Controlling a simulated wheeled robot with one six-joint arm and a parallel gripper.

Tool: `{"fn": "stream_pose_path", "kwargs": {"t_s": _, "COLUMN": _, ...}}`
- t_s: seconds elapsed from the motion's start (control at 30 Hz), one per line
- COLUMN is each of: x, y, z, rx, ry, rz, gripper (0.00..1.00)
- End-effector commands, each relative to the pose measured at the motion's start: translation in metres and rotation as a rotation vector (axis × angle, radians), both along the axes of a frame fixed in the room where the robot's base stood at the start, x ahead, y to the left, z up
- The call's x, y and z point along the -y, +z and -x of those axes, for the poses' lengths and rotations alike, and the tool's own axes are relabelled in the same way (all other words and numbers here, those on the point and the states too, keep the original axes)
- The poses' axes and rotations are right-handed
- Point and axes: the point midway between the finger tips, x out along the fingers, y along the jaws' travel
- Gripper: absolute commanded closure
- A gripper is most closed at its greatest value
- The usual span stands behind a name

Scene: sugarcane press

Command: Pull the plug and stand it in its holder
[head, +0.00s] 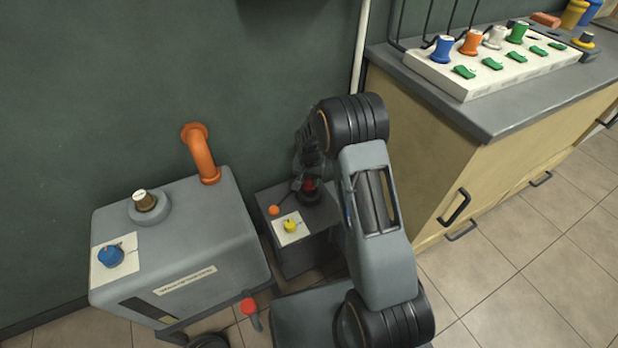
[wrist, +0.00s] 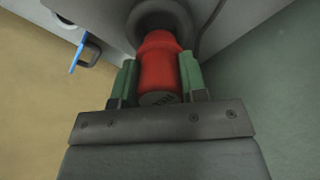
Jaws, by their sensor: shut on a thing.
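The red plug (wrist: 162,62) is upright between the two green fingers of my gripper (wrist: 158,78), which is shut on it. Its far end meets a dark round collar (wrist: 150,14) on a grey surface; I cannot tell how deep it sits. I cannot tell for sure which thing is the plug's holder.
An orange ball (head: 274,210) and a yellow knob (head: 291,226) are close to my gripper. A grey machine (head: 200,235) with an orange pipe (head: 200,155) stands left. At right, a cabinet (head: 460,160) bears a white strip (head: 475,75) with several coloured plugs. The wall is behind.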

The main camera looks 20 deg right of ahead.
Motion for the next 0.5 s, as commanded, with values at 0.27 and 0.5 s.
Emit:
{"fn": "stream_pose_path", "kwargs": {"t_s": 0.27, "x": 0.001, "y": -0.026, "z": 0.0, "rx": 0.0, "ry": -0.001, "rz": 0.0, "gripper": 0.86}}
{"fn": "stream_pose_path", "kwargs": {"t_s": 0.5, "x": 0.001, "y": -0.028, "z": 0.0, "rx": 0.001, "ry": 0.0, "rz": 0.0, "gripper": 0.86}}
